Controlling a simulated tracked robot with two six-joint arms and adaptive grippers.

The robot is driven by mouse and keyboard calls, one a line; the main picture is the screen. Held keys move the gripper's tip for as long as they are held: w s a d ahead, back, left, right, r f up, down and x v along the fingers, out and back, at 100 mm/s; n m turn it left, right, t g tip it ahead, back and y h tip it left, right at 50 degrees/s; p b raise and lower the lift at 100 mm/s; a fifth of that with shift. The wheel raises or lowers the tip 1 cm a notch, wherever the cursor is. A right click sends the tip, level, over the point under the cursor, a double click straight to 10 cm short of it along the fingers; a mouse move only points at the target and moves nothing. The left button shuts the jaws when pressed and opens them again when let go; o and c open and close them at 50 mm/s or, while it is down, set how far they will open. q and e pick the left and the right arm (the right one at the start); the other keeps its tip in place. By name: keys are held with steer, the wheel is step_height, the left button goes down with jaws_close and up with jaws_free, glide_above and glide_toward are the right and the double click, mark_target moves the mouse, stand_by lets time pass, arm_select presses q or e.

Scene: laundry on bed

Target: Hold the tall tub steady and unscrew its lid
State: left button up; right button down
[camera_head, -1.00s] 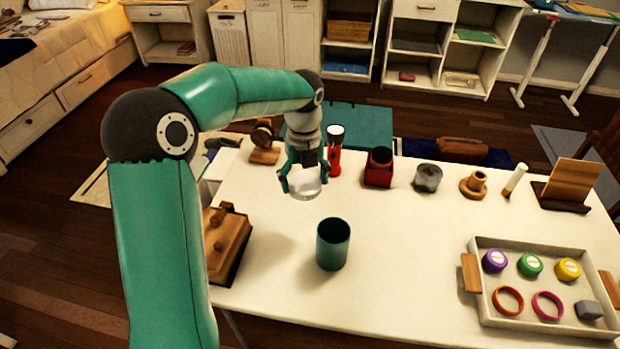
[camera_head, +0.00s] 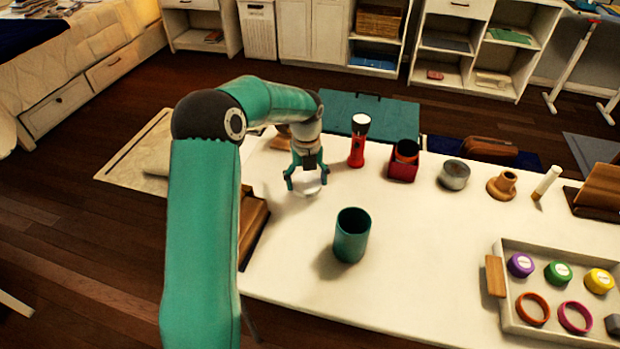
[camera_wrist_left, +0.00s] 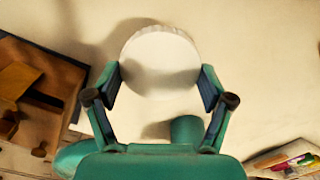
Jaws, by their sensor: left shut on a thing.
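The tall teal tub (camera_head: 351,238) stands upright and uncovered on the white table, its dark opening visible in the head view. My left gripper (camera_head: 307,184) is behind and to the left of the tub, pointing down. It is shut on the round white lid (camera_head: 309,188), low over the table; I cannot tell whether the lid touches it. In the left wrist view the lid (camera_wrist_left: 160,62) lies between the two fingers of my gripper (camera_wrist_left: 161,76), and part of the tub (camera_wrist_left: 187,130) shows below it. My right gripper is out of view.
A red flashlight (camera_head: 358,141), a red box (camera_head: 403,160) and a grey tin (camera_head: 454,175) stand along the far edge. A tray (camera_head: 508,309) of coloured lids and rings is at the right. A wooden box (camera_head: 252,223) is at the left. Table around the tub is clear.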

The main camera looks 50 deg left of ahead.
mark_target(305, 181)
arm_select(q)
steer(key=shift+a+f, duration=0.4)
steer(key=shift+f, duration=0.15)
steer(key=o, duration=0.7)
steer(key=shift+c, duration=0.2)
step_height(305, 181, up, 12)
